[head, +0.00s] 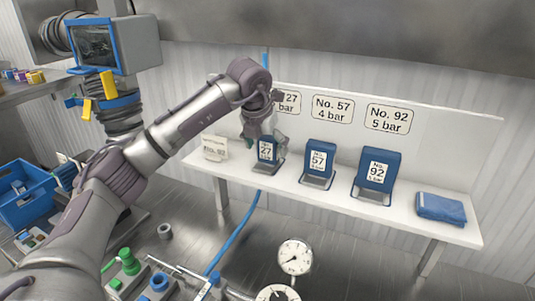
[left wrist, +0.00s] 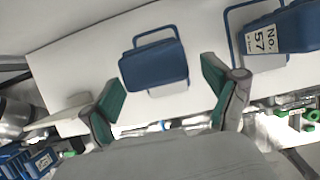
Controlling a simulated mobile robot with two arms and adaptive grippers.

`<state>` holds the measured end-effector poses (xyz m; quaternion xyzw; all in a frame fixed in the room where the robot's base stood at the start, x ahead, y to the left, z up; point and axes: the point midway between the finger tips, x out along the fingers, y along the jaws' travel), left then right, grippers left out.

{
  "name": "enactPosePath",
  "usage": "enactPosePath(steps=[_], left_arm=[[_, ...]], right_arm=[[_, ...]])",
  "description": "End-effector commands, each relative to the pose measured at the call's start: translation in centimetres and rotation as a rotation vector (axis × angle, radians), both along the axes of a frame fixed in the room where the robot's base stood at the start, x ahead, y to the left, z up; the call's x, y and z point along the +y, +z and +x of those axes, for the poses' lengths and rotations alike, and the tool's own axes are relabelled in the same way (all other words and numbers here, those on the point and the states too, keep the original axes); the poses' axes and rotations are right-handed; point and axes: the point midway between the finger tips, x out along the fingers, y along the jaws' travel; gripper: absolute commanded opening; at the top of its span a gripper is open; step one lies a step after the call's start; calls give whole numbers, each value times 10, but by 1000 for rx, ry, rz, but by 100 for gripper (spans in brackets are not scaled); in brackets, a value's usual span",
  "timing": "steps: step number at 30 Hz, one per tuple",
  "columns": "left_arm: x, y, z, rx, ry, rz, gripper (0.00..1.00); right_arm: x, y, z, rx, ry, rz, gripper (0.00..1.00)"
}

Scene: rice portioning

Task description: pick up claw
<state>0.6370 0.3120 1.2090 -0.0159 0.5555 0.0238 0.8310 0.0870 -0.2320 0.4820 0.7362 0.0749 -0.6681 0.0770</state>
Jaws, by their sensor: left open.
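Three blue blocks with number labels stand in metal holders on a white shelf (head: 330,195): No. 27 (head: 266,151), No. 57 (head: 321,159) and No. 92 (head: 374,173). I cannot tell which of them is called the claw. My left gripper (head: 264,138) is at the No. 27 block and partly overlaps it in the head view. In the left wrist view, the open green-padded fingers (left wrist: 162,85) stand either side of a blue block (left wrist: 155,66), with no clear contact. The No. 57 block (left wrist: 275,32) is to its right there. My right gripper is not in view.
A small white sign (head: 214,148) stands at the shelf's left end and a folded blue cloth (head: 441,207) lies at its right end. Wall labels hang behind. Gauges (head: 294,257), a blue hose (head: 240,232) and a blue crate (head: 25,196) are lower down.

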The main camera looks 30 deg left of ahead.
Motion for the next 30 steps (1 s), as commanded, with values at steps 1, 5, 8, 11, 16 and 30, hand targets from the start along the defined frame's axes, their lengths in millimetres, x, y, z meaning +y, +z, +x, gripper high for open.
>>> enactPosePath(steps=[1,5,8,11,16,30], left_arm=[[0,-4,2,4,1,-1,88],[0,-16,7,1,-1,0,88],[0,-19,8,0,-1,0,88],[0,-19,8,-1,-1,0,88],[1,-19,8,-1,-1,0,68],[1,-17,8,-4,0,-1,1]], right_arm=[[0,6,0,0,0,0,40],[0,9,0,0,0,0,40],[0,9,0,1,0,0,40],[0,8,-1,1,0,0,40],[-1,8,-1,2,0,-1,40],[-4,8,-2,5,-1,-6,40]])
